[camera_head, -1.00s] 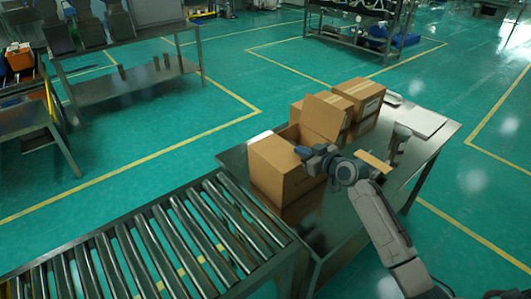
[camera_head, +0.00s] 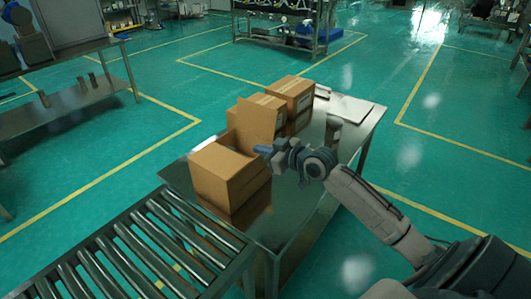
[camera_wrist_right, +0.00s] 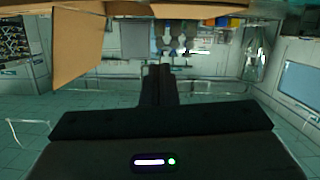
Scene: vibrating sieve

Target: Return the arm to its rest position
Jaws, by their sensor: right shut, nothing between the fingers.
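My right arm comes in from the lower right in the head view. Its gripper (camera_head: 264,150) is at the right side of the open cardboard box (camera_head: 228,178), close to its raised flap (camera_head: 257,123); whether it touches the box I cannot tell. In the right wrist view the gripper (camera_wrist_right: 160,68) points forward with its fingers together and nothing held. Brown cardboard (camera_wrist_right: 78,45) hangs at the upper left of that view, with an edge along the top. My left gripper is not in view.
The box stands on a metal table (camera_head: 310,205) with closed boxes (camera_head: 291,97) behind it and a flat white item (camera_head: 350,107) at the back right. A roller conveyor (camera_head: 140,255) adjoins at the lower left. Green floor is clear right of the table.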

